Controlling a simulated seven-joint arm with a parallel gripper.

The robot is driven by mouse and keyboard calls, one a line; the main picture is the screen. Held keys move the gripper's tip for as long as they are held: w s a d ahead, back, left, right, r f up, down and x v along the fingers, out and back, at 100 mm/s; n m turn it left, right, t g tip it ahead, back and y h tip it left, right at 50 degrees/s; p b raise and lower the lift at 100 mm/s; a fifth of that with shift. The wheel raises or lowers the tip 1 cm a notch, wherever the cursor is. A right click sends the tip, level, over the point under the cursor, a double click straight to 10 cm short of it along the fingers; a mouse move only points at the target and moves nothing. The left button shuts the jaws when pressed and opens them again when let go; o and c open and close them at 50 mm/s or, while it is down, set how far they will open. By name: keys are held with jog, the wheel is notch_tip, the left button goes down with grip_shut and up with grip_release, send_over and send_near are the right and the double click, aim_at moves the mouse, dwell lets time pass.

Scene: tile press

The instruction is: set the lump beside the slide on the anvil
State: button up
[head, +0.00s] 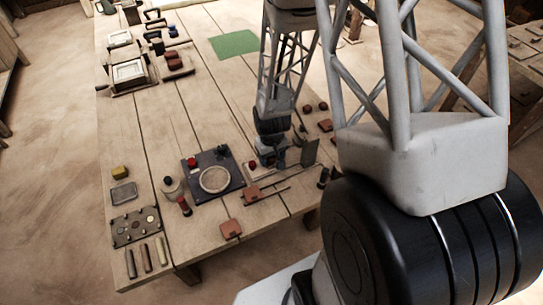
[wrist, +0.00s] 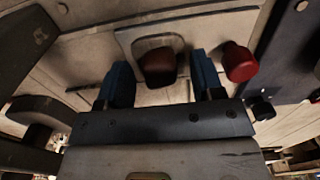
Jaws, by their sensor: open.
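In the wrist view a brown-red lump (wrist: 160,66) sits on a pale square plate (wrist: 127,38), which looks like the anvil. My gripper (wrist: 163,78) has its two blue fingers spread, one on each side of the lump, with a gap on the right; I cannot tell whether the left finger touches it. A red knob-like piece (wrist: 239,62) stands just right of the right finger. In the head view my gripper (head: 270,164) is low over a pale board, and the lump between its fingers is hidden. I cannot tell for sure which part is the slide.
A dark blue panel with a round pale disc (head: 215,179) lies left of my gripper. Other red-brown lumps lie in front (head: 230,229) and behind (head: 326,125). A dark upright plate (head: 309,152) stands close on the right. A green mat (head: 234,44) lies farther back with bare planks around it.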

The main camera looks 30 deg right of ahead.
jog(key=shift+r, duration=0.1)
notch_tip(320, 180, up, 12)
dwell(0.8)
jog(key=shift+r, duration=0.1)
dwell(0.5)
notch_tip(320, 180, up, 15)
jog(key=t, duration=0.1)
send_over(271, 158)
jog(key=s+a, duration=0.5)
jog(key=s, duration=0.2)
jog(key=s+a+r+t, duration=0.1)
jog(key=s+a+r, duration=0.2)
jog(key=s+r, duration=0.6)
jog(key=s, duration=0.2)
jog(key=shift+s+a+r+t, duration=0.3)
jog(key=shift+s, duration=0.1)
jog(key=shift+c, duration=0.2)
